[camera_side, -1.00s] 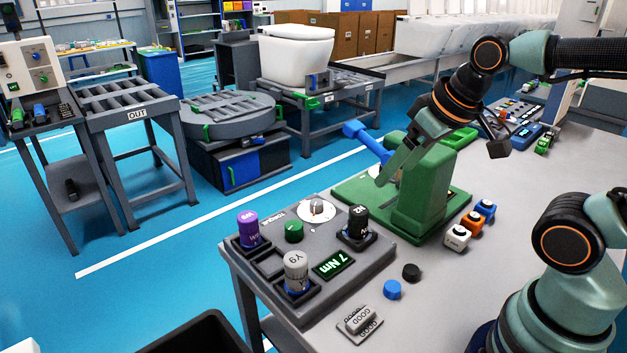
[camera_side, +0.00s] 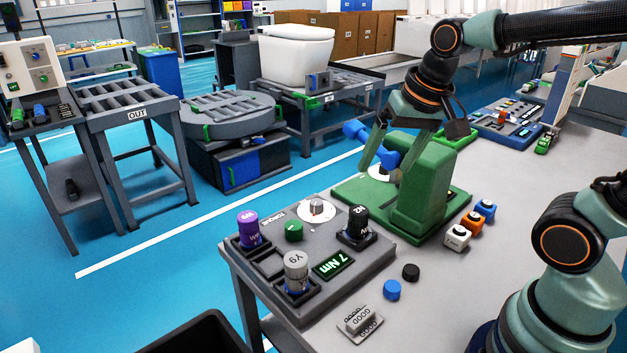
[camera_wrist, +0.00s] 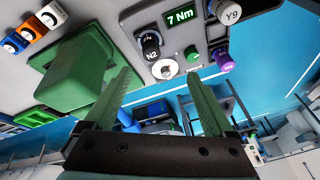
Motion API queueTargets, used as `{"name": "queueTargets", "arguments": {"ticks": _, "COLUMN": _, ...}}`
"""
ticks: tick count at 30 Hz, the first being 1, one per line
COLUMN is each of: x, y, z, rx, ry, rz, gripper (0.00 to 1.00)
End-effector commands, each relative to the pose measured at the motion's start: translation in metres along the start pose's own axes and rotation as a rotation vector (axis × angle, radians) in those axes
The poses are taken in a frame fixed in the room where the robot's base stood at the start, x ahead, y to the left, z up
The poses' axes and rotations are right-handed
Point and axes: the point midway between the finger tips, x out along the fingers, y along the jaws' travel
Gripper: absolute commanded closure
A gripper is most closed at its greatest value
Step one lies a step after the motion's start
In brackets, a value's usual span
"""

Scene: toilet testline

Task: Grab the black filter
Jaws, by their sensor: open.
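A black cylinder (camera_side: 357,224) marked N2 stands upright in a socket at the right back of the grey test panel (camera_side: 275,300). It also shows in the wrist view (camera_wrist: 150,46), above centre. A small flat black cap (camera_side: 411,272) lies on the table; the frames do not say which is the filter. My gripper (camera_side: 382,168) is open and empty, pointing down above and behind the black cylinder, by the green press (camera_side: 425,190). In the wrist view my gripper's fingers (camera_wrist: 157,76) spread apart with the black cylinder beyond them and nothing between.
The green press with its blue lever (camera_side: 356,131) stands close beside my gripper. Purple (camera_side: 249,230) and grey (camera_side: 296,272) cylinders and a green knob (camera_side: 294,231) share the panel. White, orange and blue blocks (camera_side: 472,223) stand right of the press.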

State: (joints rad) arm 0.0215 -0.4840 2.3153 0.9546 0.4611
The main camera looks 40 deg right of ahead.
Motion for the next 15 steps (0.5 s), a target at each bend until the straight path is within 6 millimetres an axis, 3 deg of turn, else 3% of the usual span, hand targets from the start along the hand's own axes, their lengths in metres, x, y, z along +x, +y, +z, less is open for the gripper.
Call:
{"name": "queueTargets", "arguments": {"ticks": 9, "x": 0.049, "y": -0.005, "z": -0.041, "rx": 0.766, "ry": -0.147, "rz": 0.174, "gripper": 0.11}}
{"name": "queueTargets", "arguments": {"ticks": 15, "x": 0.08, "y": -0.004, "z": -0.054, "rx": 1.125, "ry": -0.173, "rz": 0.292, "gripper": 0.11}}
